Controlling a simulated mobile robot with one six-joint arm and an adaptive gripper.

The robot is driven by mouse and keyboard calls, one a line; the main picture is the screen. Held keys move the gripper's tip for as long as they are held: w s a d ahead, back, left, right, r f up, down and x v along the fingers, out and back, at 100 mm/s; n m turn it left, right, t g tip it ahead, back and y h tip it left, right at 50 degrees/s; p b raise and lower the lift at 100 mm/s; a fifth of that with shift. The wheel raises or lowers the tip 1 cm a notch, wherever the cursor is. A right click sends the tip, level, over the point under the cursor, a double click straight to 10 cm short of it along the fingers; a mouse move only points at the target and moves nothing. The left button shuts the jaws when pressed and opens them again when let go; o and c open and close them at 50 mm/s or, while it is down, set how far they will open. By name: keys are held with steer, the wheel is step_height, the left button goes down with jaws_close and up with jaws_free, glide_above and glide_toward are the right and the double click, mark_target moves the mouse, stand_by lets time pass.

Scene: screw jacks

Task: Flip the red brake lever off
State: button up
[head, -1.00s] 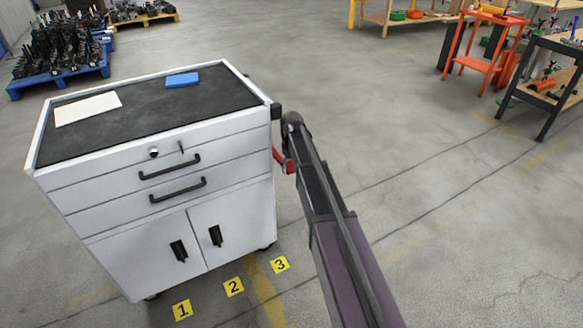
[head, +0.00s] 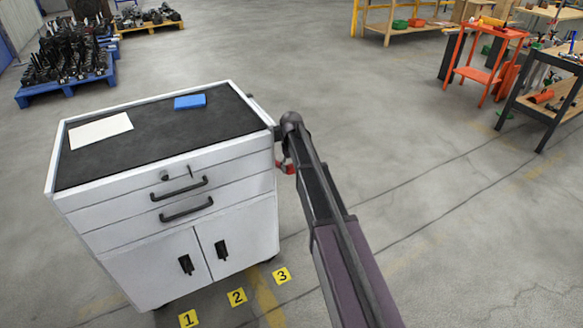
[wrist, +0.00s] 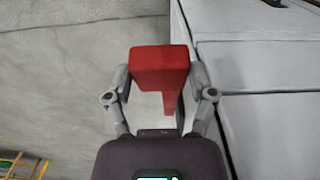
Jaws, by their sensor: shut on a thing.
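The red brake lever (head: 286,167) shows at the right side of the white tool cart (head: 190,215), beside its upper drawers. In the wrist view the lever (wrist: 160,70) is a red block with a narrower red part below it. My gripper (wrist: 160,85) has one grey finger on each side of the red block and is shut on it. In the head view my arm hides most of the gripper and part of the lever. The lever's mounting point on the cart is not clear.
A white sheet (head: 101,130) and a blue box (head: 190,102) lie on the cart's black top. Yellow floor markers 1, 2 and 3 (head: 282,275) lie in front. A blue pallet (head: 65,88) stands back left, an orange table (head: 490,60) back right. The floor between is clear.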

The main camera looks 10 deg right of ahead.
steer(key=shift+w+a, duration=0.1)
steer(key=shift+w, duration=0.05)
steer(key=o, duration=1.3)
steer(key=shift+c, duration=0.2)
steer(key=shift+f, duration=0.1)
step_height(320, 180, down, 13)
steer(key=s+b, duration=0.2)
steer(key=b, duration=1.1)
steer(key=r+p, duration=1.4)
steer(key=shift+d+r, duration=0.15)
steer(key=shift+d, duration=0.2)
steer(key=s+r+m+p, duration=0.1)
steer(key=s+r+p, duration=0.7)
steer(key=s, duration=0.4)
steer(key=s+r+m+p, duration=0.2)
steer(key=s+r+p, duration=0.6)
steer(key=s, duration=0.4)
steer(key=shift+a, duration=0.1)
